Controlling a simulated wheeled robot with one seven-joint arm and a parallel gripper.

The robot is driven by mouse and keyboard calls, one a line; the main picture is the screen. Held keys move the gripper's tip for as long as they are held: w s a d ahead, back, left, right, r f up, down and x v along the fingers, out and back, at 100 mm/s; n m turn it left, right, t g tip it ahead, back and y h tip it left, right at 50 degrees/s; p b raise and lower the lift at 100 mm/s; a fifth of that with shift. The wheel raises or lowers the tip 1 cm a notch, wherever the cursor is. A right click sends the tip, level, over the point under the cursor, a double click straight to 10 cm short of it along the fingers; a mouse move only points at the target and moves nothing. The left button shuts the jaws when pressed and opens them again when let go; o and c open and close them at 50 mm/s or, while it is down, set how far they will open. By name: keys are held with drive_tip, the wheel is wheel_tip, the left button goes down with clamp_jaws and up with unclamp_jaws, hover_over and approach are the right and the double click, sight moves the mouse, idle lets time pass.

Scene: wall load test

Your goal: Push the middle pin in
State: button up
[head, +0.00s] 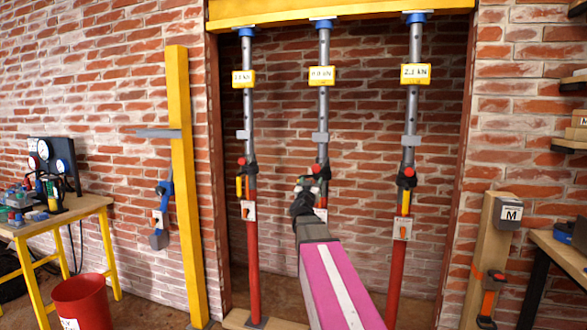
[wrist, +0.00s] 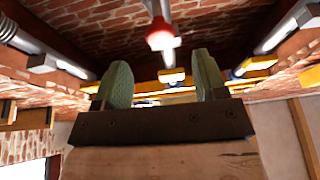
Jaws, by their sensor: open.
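Three upright props with grey upper tubes and red lower tubes stand in a brick recess. The middle prop (head: 323,110) has a red-ended pin (head: 316,169) at its collar. My gripper (head: 308,184) is in front of that collar and partly hides it. In the wrist view my gripper (wrist: 163,80) is open, with two green finger pads apart and nothing between them. A red knob with a pale rim (wrist: 160,40) shows just beyond and between the fingertips. I cannot tell whether it touches them, or how deep the pin sits.
The left prop (head: 248,110) and right prop (head: 412,110) flank the middle one, with red knobs at their collars. A yellow beam (head: 340,10) rests across the tops. A workbench (head: 60,218) and red bucket (head: 82,300) stand left. A wooden post (head: 485,250) stands right.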

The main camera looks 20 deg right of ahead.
drive_tip(key=r+h, duration=0.1)
approach(321, 159)
wheel_tip(321, 159, up, 3)
drive_tip(key=shift+w+d+f+m, duration=0.15)
drive_tip(key=shift+w+f+m, duration=0.05)
drive_tip(key=shift+m, duration=0.1)
clamp_jaws()
drive_tip(key=w+d, duration=0.2)
drive_tip(key=w, duration=0.1)
drive_tip(key=w+d, duration=0.1)
drive_tip(key=w, duration=0.1)
drive_tip(key=shift+d+r, duration=0.1)
unclamp_jaws()
